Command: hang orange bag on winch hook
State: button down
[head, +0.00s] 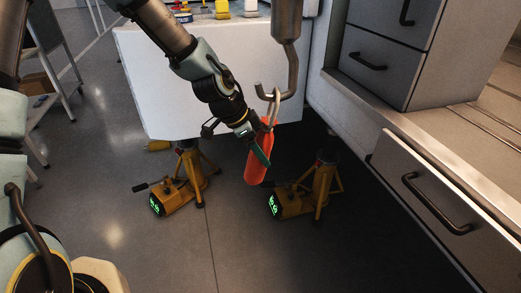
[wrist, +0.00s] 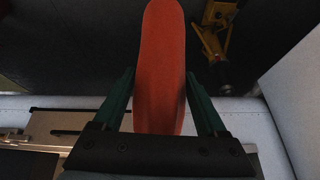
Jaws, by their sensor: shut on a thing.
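The orange bag (head: 257,160) hangs nearly upright in the head view, with a pale loop at its top. My gripper (head: 262,152) is shut on the bag from the left, a green finger across its side. The steel winch hook (head: 291,78) hangs above, its open tip pointing left. The bag's loop overlaps the hook's lower curve in the picture; I cannot tell whether it is around the hook or in front of it. In the wrist view the bag (wrist: 160,65) stands between the two green fingers (wrist: 160,82); the hook does not show there.
Two yellow jacks with green displays (head: 180,190) (head: 300,195) stand on the floor below. A white-sided bench (head: 150,80) with small items on top is behind. Grey drawers (head: 385,50) and an open lower drawer (head: 440,195) are at the right. The floor at lower middle is clear.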

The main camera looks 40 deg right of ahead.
jog(key=shift+r, duration=0.1)
jog(key=shift+c, duration=1.1)
grip_release()
jog(key=shift+o, duration=1.1)
jog(key=v, duration=1)
jog(key=shift+r+b, duration=0.35)
jog(key=shift+b, duration=0.05)
jog(key=shift+a, duration=0.2)
